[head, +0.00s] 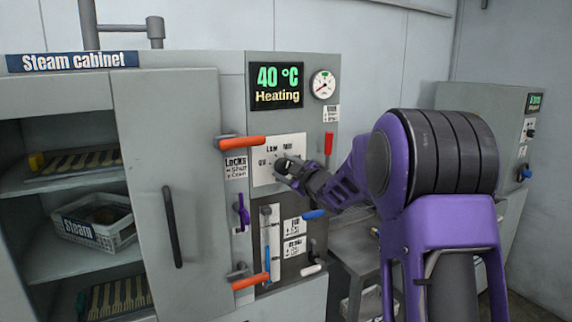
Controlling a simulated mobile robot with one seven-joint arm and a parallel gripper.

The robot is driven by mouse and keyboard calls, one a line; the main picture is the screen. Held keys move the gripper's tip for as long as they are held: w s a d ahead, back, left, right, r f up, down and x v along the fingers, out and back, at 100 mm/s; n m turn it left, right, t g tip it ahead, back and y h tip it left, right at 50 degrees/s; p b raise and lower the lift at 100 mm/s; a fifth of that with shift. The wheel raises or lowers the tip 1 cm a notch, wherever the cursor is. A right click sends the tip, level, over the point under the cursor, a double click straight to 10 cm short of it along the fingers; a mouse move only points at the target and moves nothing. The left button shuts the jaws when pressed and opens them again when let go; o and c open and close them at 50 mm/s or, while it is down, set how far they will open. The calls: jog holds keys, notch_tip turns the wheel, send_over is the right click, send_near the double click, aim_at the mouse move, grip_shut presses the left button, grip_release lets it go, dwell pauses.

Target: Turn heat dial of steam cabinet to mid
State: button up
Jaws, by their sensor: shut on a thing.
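The steam cabinet (195,92) is grey and stands at left and centre in the head view. Its heat dial (280,165) sits on a white plate (263,175) with position labels, only partly legible. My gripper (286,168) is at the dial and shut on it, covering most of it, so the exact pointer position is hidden. My purple arm reaches in from the right. The display (277,86) above reads "40 °C Heating".
Orange handles (243,142) stick out left of the dial. A purple lever (241,211), a red handle (328,143) and a blue-tipped lever (314,214) are close by. The cabinet's left side is open, showing shelves with a white basket (95,222). Another grey machine (500,105) stands at right.

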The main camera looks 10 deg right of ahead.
jog(key=shift+r+m, duration=0.15)
jog(key=shift+m, duration=0.25)
jog(key=o, duration=1.4)
jog(key=shift+c, duration=0.2)
jog(key=shift+s+d, duration=0.15)
jog(key=shift+s, duration=0.25)
jog(key=v, duration=1.6)
jog(key=shift+s+b, duration=0.2)
jog(key=shift+b, duration=0.15)
jog(key=shift+d, duration=0.1)
